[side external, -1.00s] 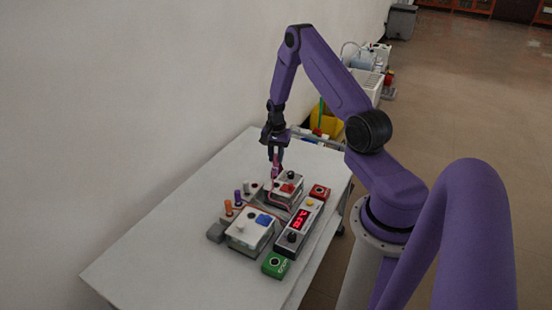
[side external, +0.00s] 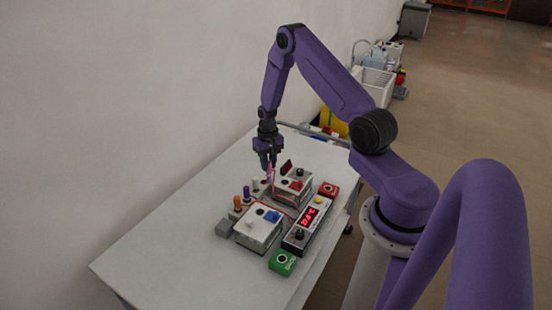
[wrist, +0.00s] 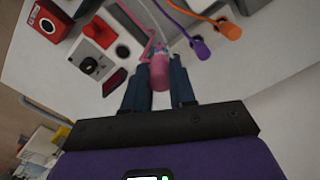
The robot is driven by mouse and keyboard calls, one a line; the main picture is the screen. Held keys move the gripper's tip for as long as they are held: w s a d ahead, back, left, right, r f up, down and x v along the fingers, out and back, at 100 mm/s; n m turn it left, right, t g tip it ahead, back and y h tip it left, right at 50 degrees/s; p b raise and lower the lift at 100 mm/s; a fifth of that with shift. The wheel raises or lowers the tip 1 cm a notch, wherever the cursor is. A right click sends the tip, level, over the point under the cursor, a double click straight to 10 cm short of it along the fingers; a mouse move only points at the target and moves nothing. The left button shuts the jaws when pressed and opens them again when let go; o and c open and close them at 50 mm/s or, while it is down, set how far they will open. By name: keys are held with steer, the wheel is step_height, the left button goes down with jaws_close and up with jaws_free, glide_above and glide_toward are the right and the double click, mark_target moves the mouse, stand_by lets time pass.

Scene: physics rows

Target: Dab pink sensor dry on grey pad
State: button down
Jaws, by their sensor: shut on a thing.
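My gripper (side external: 268,160) is shut on the pink sensor (wrist: 160,75), which sits between the two dark fingers in the wrist view. A pink cable (wrist: 148,45) runs from it. In the side view the pink sensor (side external: 269,173) hangs down beside the left side of the rear white box, above the table. A small grey block (side external: 224,229), which looks like the grey pad, lies at the left front of the set of devices, well apart from the gripper. It is not clearly seen in the wrist view.
The rear box (side external: 293,190), the front box (side external: 258,230), a red-digit display unit (side external: 307,221), and red (side external: 328,189) and green (side external: 282,262) boxes crowd the right. The table's left side is clear.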

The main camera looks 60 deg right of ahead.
steer(key=w+a+f+n, duration=0.1)
steer(key=w+a+n, duration=0.3)
steer(key=a+n, duration=0.65)
steer(key=w+a+f+n, duration=0.1)
steer(key=w+a+n, duration=0.2)
steer(key=a+n, duration=0.75)
step_height(320, 180, down, 6)
steer(key=d+n, duration=0.2)
steer(key=n, duration=0.1)
steer(key=shift+d+r, duration=0.15)
steer(key=shift+r, duration=0.05)
steer(key=shift+f, duration=0.6)
stand_by(0.7)
steer(key=shift+f, duration=0.15)
stand_by(1.2)
step_height(320, 180, up, 6)
stand_by(1.1)
